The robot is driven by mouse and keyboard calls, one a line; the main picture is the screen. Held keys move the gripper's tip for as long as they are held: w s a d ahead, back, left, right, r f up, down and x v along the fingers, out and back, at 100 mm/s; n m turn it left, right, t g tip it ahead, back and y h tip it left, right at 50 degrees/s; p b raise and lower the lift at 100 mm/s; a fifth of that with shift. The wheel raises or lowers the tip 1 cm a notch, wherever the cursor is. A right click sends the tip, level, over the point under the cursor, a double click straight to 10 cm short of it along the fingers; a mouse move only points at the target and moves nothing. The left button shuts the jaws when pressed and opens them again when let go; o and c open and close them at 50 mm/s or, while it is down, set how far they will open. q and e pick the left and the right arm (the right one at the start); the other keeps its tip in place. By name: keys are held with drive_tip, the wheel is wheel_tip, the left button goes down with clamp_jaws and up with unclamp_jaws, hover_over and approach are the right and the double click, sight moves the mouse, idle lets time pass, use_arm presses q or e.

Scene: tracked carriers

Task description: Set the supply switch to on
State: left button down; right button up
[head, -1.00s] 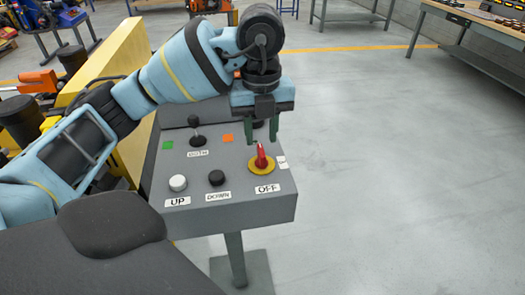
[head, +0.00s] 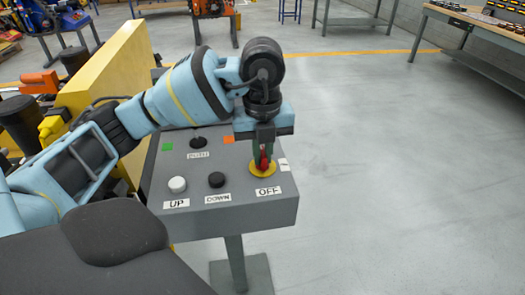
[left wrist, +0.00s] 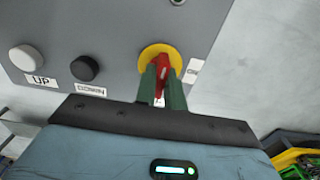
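The supply switch, a red handle (head: 263,164) on a round yellow plate (head: 262,171), sits at the right of the grey sloped control panel (head: 230,198). An OFF label (head: 268,191) is just below it, and a small unreadable white label (head: 284,164) is at its right. My left gripper (head: 263,156) points down over the switch. In the left wrist view its two green fingers (left wrist: 162,88) lie close on either side of the red handle (left wrist: 163,66) and look shut on it. The fingers partly hide the handle and plate. My right gripper is not in view.
The panel also holds a white UP button (head: 177,184), a black DOWN button (head: 216,180) and a black control (head: 198,142) farther back. A yellow block (head: 118,75) stands behind left. The floor (head: 400,180) at the right is clear.

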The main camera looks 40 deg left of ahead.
use_arm(q)
drive_tip(key=shift+m, duration=0.4)
drive_tip(key=m+p, duration=0.1)
drive_tip(key=m, duration=0.1)
drive_tip(key=shift+r+m, duration=0.1)
drive_tip(key=shift+m, duration=0.2)
drive_tip(key=m+p, duration=0.1)
drive_tip(key=m, duration=0.2)
drive_tip(key=shift+m, duration=1.3)
drive_tip(key=m, duration=0.3)
drive_tip(key=shift+m, duration=0.3)
drive_tip(key=m, duration=0.5)
drive_tip(key=shift+m, duration=0.3)
